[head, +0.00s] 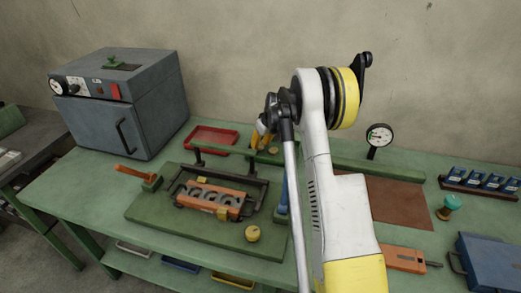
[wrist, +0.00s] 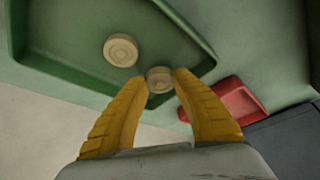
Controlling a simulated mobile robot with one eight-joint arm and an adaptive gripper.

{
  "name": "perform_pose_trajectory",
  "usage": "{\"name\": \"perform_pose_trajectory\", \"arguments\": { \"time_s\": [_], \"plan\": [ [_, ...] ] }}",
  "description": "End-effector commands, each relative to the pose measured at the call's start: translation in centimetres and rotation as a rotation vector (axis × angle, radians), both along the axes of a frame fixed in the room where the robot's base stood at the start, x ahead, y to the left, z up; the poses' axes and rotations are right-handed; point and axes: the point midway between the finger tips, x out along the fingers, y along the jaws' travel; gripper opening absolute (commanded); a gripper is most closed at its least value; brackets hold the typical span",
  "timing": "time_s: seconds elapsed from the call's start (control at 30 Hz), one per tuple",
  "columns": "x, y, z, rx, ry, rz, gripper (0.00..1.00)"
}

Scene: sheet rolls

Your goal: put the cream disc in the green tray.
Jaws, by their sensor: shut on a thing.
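My gripper (wrist: 160,77) is shut on a cream disc (wrist: 159,84), held between its two yellow fingertips. In the wrist view the held disc appears over the near edge of the green tray (wrist: 60,74); I cannot tell its exact height above it. A second cream disc (wrist: 120,50) lies flat on the tray floor, just left of the held one. In the head view my gripper (head: 262,138) is at the back of the bench, and my arm hides much of what lies behind it.
A red tray (head: 211,138) lies beside the gripper; it also shows in the wrist view (wrist: 238,103). A grey oven (head: 120,105) stands at the left. An orange block (head: 208,198) sits in a fixture in front. A dial gauge (head: 379,136) stands at the right.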

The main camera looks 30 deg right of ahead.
Motion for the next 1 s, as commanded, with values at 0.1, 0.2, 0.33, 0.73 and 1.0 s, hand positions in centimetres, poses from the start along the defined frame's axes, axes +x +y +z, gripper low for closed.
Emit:
{"name": "perform_pose_trajectory", "arguments": {
  "time_s": [0.1,0.2,0.33,0.73,1.0],
  "plan": [
    [0.0,0.0,-1.7,0.0,0.0,0.0,0.11],
    [0.0,0.0,-1.6,0.0,0.0,0.0,0.11],
    [0.0,0.0,-1.5,0.0,0.0,0.0,0.11],
    [0.0,0.0,-1.8,0.0,0.0,0.0,0.52],
    [-0.8,-0.1,0.5,0.0,0.0,-0.001,0.52]
  ]
}}
